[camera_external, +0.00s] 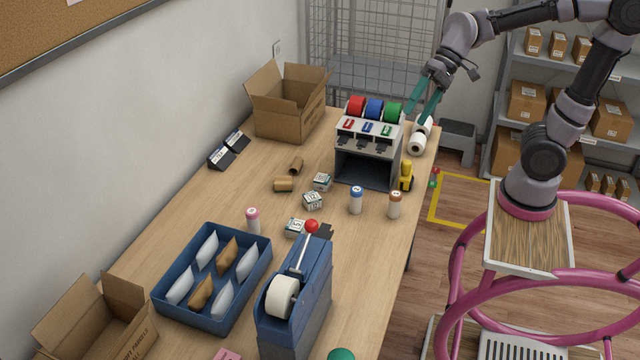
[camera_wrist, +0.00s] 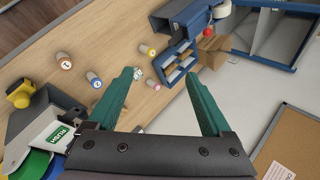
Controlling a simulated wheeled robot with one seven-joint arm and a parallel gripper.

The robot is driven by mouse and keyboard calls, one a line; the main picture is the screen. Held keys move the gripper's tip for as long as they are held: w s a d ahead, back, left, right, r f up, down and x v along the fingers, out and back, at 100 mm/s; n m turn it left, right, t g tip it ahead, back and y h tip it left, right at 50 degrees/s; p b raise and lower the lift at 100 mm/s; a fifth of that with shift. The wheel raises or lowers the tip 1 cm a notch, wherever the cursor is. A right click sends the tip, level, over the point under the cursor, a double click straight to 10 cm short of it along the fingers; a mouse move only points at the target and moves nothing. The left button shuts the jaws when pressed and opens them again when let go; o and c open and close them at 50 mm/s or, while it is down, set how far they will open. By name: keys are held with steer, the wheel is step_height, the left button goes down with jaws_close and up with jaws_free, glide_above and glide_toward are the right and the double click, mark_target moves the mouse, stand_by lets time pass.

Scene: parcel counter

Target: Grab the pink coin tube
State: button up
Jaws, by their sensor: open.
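The pink coin tube (camera_external: 253,220) is a small white cylinder with a pink cap. It stands upright on the counter, just beyond the blue tray's back right corner. My gripper (camera_external: 416,112) has two teal fingers, apart and empty. It is high above the counter's far right end, well away from the pink tube. The wrist view shows the spread fingers (camera_wrist: 160,75) with nothing between them.
A blue-capped tube (camera_external: 356,201) and a brown-capped tube (camera_external: 395,206) stand to the right. Small printed boxes (camera_external: 313,201) lie between. The tape dispenser (camera_external: 300,300) stands in front, beside the blue tray (camera_external: 165,297) of packets. A dispenser rack (camera_external: 345,155) stands near my gripper.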

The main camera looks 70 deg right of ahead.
steer(key=w+a+f+m+g+y, duration=0.1)
steer(key=w+a+m+y, duration=0.15)
steer(key=w+a, duration=0.3)
steer(key=w+a+f+m+y, duration=0.1)
steer(key=w+a+f+y, duration=0.2)
steer(key=w, duration=0.4)
steer(key=m+t+h, duration=0.2)
steer(key=m+t, duration=0.9)
steer(key=m, duration=0.8)
glide_above(251, 211)
steer(key=v, duration=0.3)
step_height(251, 211, down, 25)
step_height(251, 211, down, 7)
steer(key=shift+r, duration=0.2)
steer(key=shift+x, duration=1.6)
steer(key=shift+f, duration=0.15)
jaws_close()
